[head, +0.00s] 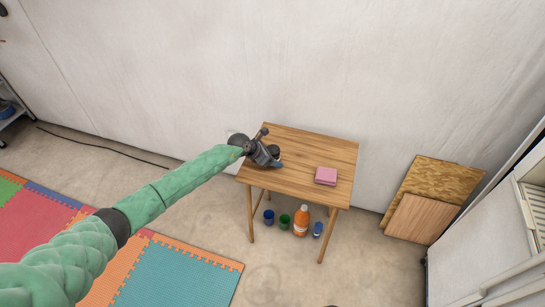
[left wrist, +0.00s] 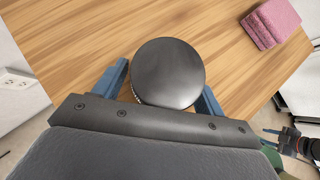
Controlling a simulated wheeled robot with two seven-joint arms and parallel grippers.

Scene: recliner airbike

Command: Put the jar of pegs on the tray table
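The tray table (head: 312,151) is a small wooden table against the wall. My left gripper (head: 276,157) is low over its left part. In the left wrist view, the jar shows only as its round dark lid (left wrist: 168,73), seen from above. The lid sits between the blue fingers of my left gripper, one close on each side. The fingers look closed around the jar. The jar's body and the pegs are hidden under the lid, so contact with the tabletop cannot be seen. What looks like my right gripper (left wrist: 292,140) shows small at the right edge, its opening unclear.
A pink block (head: 326,176) lies on the table's right part and also shows in the left wrist view (left wrist: 275,20). Under the table stand an orange bottle (head: 301,221), cups and a small blue container. Boards (head: 429,195) lean on the wall at right. Foam mats (head: 178,276) cover the floor at left.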

